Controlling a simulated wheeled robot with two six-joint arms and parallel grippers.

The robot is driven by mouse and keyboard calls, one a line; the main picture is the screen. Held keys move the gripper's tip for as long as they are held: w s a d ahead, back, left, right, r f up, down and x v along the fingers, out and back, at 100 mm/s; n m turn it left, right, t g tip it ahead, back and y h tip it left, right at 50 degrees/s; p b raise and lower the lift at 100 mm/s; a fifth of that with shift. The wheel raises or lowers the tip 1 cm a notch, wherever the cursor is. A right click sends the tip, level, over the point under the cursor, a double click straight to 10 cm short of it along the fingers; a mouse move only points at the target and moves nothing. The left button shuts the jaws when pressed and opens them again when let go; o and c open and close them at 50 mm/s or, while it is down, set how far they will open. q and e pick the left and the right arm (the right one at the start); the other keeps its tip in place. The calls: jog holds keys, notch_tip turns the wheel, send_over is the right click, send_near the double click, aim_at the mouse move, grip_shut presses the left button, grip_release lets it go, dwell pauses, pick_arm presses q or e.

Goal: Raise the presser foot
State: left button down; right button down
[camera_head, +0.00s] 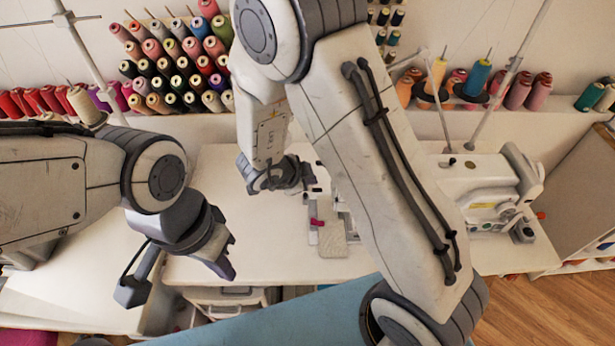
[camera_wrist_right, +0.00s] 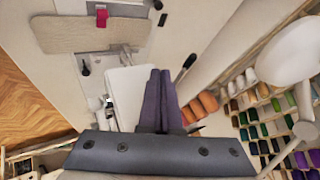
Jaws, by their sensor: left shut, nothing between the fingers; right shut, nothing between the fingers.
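A white sewing machine (camera_head: 490,185) stands on the table, its middle hidden behind my right arm. In the right wrist view the plate (camera_wrist_right: 85,34) is at the upper left, with small metal parts near the presser foot area (camera_wrist_right: 123,58); the foot itself is too small to make out. My right gripper (camera_head: 312,178) is shut and empty beside the machine's head; its fingers (camera_wrist_right: 161,72) overlap the white head in view. A dark-tipped lever (camera_wrist_right: 187,67) lies right of them, apart in the picture. My left gripper (camera_head: 229,262) is shut and empty at left.
Racks of thread spools (camera_head: 180,65) stand along the back wall. Cones on a thread stand (camera_head: 478,78) are behind the machine. The white tabletop (camera_head: 225,170) is clear around the left gripper. A blue surface (camera_head: 270,325) lies along the front.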

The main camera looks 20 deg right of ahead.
jog(key=w+d+f, duration=0.3)
jog(key=w+d, duration=0.1)
jog(key=w, duration=0.2)
jog(key=shift+f+p, duration=0.35)
jog(key=shift+p, duration=0.05)
jog(key=shift+d, duration=0.1)
